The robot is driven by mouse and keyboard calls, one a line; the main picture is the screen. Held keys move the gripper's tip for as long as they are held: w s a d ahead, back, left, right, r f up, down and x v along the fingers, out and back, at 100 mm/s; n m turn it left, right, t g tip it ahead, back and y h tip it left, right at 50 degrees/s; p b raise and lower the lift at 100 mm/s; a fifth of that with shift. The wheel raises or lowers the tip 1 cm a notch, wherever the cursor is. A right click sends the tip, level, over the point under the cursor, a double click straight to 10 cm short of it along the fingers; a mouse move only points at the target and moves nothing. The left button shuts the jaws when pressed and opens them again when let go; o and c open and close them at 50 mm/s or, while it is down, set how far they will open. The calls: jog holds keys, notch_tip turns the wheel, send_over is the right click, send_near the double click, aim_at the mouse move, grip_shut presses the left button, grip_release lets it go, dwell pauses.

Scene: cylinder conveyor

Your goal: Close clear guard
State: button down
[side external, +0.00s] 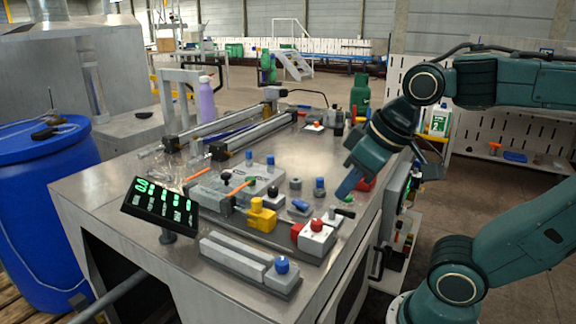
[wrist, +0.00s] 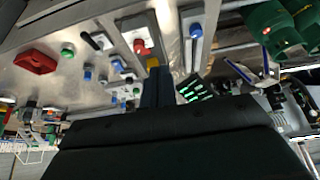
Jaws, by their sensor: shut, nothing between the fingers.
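A faint see-through shape (side external: 172,172), perhaps the clear guard, shows left of the middle of the bench, behind the green-digit display (side external: 160,207). Its edges, and whether it stands open or shut, are hard to tell. In the wrist view I cannot make out the guard. My gripper (side external: 346,188) hangs above the right side of the bench, well to the right of that shape, with its blue fingers pointing down and left. In the wrist view the fingers (wrist: 157,80) are together, with nothing between them.
A yellow block (side external: 261,217), a white box with a red button (side external: 316,238) and a grey block with a blue knob (side external: 281,268) stand near the front. A red part (side external: 365,184) sits behind my gripper. Rails (side external: 222,133) run along the back left.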

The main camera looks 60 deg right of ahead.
jog(key=w+r, duration=0.4)
jog(key=w, duration=0.4)
jog(key=m+g, duration=0.2)
send_over(217, 180)
jog(key=s, duration=0.1)
jog(key=shift+s+h, duration=0.2)
jog(key=shift+h, duration=0.1)
jog(key=x, duration=0.9)
jog(key=shift+w+f, duration=0.2)
jog(key=shift+a+f, duration=0.1)
jog(key=shift+f, duration=0.2)
jog(key=shift+s+a+f, duration=0.1)
jog(key=shift+s, duration=0.8)
jog(key=shift+s+a+f, duration=0.15)
jog(key=shift+s, duration=0.8)
